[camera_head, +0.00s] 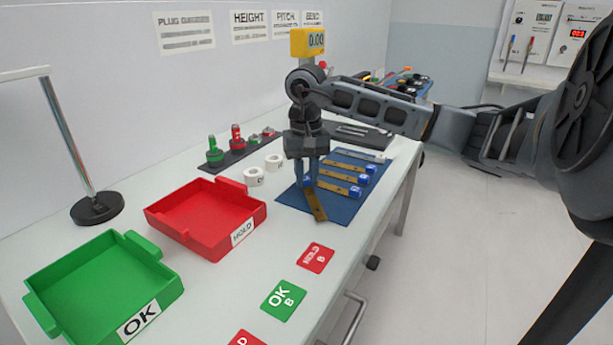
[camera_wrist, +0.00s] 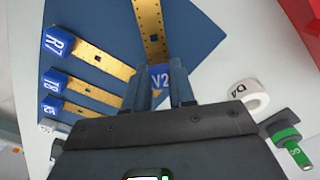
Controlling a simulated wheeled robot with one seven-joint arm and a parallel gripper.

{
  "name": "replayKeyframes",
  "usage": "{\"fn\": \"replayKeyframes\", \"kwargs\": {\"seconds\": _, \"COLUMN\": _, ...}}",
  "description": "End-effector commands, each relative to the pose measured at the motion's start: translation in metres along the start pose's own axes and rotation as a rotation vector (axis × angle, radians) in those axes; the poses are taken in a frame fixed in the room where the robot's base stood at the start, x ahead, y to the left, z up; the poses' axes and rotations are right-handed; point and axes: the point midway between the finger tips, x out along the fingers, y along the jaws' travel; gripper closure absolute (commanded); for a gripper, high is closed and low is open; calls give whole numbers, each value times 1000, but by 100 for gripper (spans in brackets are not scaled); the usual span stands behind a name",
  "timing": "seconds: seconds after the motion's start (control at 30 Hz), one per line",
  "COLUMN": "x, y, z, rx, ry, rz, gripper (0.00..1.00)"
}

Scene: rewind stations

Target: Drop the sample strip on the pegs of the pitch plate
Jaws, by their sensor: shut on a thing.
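My gripper (camera_head: 312,182) points down over the blue mat and is shut on a brass strip (camera_head: 317,208) by its blue end block. In the wrist view, the block between my fingers (camera_wrist: 160,92) reads V2, and the strip (camera_wrist: 152,35) runs away from me over the mat. The strip has a slot and small holes. I cannot tell whether it touches the mat. A dark grey plate (camera_head: 362,134) lies behind the mat, near the wall signs, and may be the pitch plate. Its pegs cannot be made out.
Several other brass strips (camera_head: 350,168) with blue blocks lie on the blue mat (camera_head: 290,197). White rings (camera_head: 254,177), green and red plugs (camera_head: 214,152), a red HOLD tray (camera_head: 190,235) and a green OK tray (camera_head: 75,305) stand to the left. Cards lie in front.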

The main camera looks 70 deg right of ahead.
Motion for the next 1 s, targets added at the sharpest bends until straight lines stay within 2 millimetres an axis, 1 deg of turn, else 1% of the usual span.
{"fn": "replayKeyframes", "kwargs": {"seconds": 0.1, "x": 6, "y": 0, "z": 0, "rx": 0, "ry": 0, "rz": 0, "gripper": 100}}
{"fn": "replayKeyframes", "kwargs": {"seconds": 0.33, "x": 6, "y": 0, "z": 0, "rx": -1, "ry": 1, "rz": 1, "gripper": 100}}
{"fn": "replayKeyframes", "kwargs": {"seconds": 0.5, "x": 10, "y": 0, "z": 0, "rx": -1, "ry": 0, "rz": 0, "gripper": 100}}
{"fn": "replayKeyframes", "kwargs": {"seconds": 0.53, "x": 9, "y": 0, "z": 0, "rx": -1, "ry": 0, "rz": 0, "gripper": 73}}
{"fn": "replayKeyframes", "kwargs": {"seconds": 0.6, "x": 9, "y": 0, "z": 0, "rx": -1, "ry": 0, "rz": 0, "gripper": 66}}
{"fn": "replayKeyframes", "kwargs": {"seconds": 0.77, "x": 9, "y": 0, "z": 0, "rx": -1, "ry": 0, "rz": 0, "gripper": 51}}
{"fn": "replayKeyframes", "kwargs": {"seconds": 1.0, "x": 8, "y": 0, "z": 0, "rx": -1, "ry": 0, "rz": 0, "gripper": 50}}
